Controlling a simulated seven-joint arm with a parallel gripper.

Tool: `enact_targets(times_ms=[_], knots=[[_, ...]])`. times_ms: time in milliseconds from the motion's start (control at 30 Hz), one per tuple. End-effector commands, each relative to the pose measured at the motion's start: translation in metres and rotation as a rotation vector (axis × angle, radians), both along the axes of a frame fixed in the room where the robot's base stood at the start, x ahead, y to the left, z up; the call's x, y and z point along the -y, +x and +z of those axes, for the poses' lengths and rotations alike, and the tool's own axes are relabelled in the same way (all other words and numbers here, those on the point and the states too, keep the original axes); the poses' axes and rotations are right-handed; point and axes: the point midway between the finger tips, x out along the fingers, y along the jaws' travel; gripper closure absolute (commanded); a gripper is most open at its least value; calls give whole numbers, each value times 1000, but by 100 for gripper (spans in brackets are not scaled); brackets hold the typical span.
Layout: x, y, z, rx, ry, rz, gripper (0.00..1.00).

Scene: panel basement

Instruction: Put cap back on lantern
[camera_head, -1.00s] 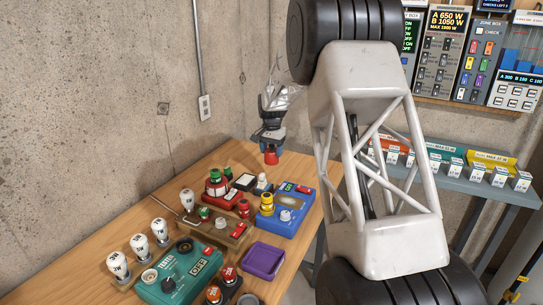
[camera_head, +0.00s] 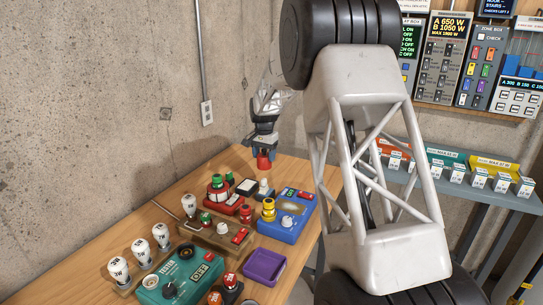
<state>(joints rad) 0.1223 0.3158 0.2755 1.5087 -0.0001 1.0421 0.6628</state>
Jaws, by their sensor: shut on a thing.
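My gripper (camera_head: 264,146) is at the far end of the table, pointing down. It is shut on a small red cap-like piece (camera_head: 264,161), which shows just below the fingers. I cannot tell whether this piece touches the table or hangs just above it. To its left and nearer stands a red unit with a green top (camera_head: 217,183). I cannot tell for certain which thing is the lantern; its open top is not clearly visible at this size.
A blue box (camera_head: 285,227) with a yellow knob, a purple tray (camera_head: 265,266), a teal tester (camera_head: 178,282) and several white bulbs (camera_head: 140,250) crowd the wooden table (camera_head: 150,215). A concrete wall stands behind. A grey shelf (camera_head: 470,192) with small boxes is at right.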

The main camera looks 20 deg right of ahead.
Motion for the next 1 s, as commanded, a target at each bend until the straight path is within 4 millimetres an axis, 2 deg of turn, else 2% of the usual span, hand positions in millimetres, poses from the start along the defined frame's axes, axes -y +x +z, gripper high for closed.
enact_targets(times_ms=[33,400,600,800,1000], knots=[[-14,-1,4,1,0,4,61],[-118,-17,31,3,0,5,61],[-164,-28,41,1,0,4,61],[-187,-35,48,1,-1,2,61],[-193,-37,49,0,0,0,61]])
